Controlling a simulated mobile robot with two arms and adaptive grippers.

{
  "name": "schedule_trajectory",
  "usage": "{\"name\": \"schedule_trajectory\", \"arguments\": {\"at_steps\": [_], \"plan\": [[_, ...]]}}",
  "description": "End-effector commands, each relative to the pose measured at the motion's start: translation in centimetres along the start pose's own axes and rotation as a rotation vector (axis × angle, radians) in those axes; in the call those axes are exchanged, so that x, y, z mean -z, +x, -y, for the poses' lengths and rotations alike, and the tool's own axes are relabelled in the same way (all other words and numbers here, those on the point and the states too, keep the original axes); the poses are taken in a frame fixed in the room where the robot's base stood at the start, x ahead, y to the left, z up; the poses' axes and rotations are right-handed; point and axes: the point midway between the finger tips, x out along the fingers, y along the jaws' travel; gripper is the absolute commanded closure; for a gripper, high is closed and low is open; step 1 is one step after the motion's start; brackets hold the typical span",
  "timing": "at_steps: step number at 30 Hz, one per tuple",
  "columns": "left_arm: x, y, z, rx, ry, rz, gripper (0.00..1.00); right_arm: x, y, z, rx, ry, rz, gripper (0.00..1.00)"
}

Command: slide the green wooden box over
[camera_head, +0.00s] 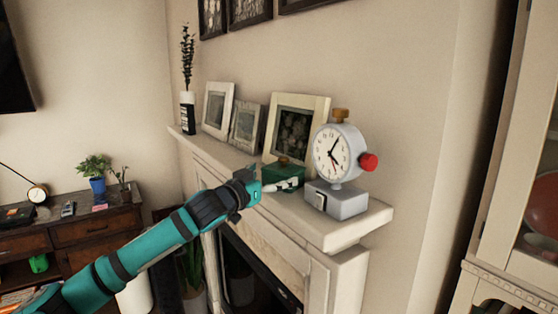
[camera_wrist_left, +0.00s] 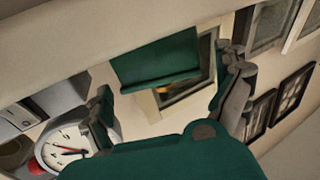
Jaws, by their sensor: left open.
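The green wooden box (camera_head: 287,172) sits on the white mantel shelf, in front of a framed picture and left of the dial clock. My left gripper (camera_head: 264,186) is at the shelf's front edge, close to the box, and covers part of its front in the head view. In the left wrist view the green box (camera_wrist_left: 156,60) lies ahead, between the spread fingers of my left gripper (camera_wrist_left: 168,92). The fingers are open and hold nothing; I cannot tell whether one touches the box. My right gripper is in neither view.
The dial clock (camera_head: 338,155) on its grey base (camera_head: 338,200) stands close right of the box. Picture frames (camera_head: 298,125) lean on the wall behind and to the left. A vase (camera_head: 188,112) stands at the shelf's far left end. The mantel shelf (camera_head: 222,152) has a bare strip left of the box.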

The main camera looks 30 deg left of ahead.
Motion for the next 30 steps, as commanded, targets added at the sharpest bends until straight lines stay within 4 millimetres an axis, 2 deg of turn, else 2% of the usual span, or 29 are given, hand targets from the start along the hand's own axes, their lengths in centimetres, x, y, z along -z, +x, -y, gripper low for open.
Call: {"name": "schedule_trajectory", "arguments": {"at_steps": [1, 7, 19, 29, 30], "plan": [[0.6, 0.9, -0.2, -0.002, -0.002, -0.002, 0.00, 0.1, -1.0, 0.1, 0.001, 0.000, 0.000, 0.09], [0.2, 3.0, -0.1, -0.001, 0.000, -0.001, 0.00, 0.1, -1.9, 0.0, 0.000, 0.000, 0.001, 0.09], [-0.1, 3.5, -0.1, -0.001, 0.002, 0.000, 0.00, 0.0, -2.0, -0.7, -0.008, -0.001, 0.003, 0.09], [-0.1, 3.5, -0.1, -0.001, 0.002, 0.001, 0.42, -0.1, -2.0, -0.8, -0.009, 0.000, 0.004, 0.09], [-0.1, 3.5, -0.1, -0.001, 0.001, 0.001, 0.43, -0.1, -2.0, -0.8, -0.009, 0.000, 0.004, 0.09]]}}
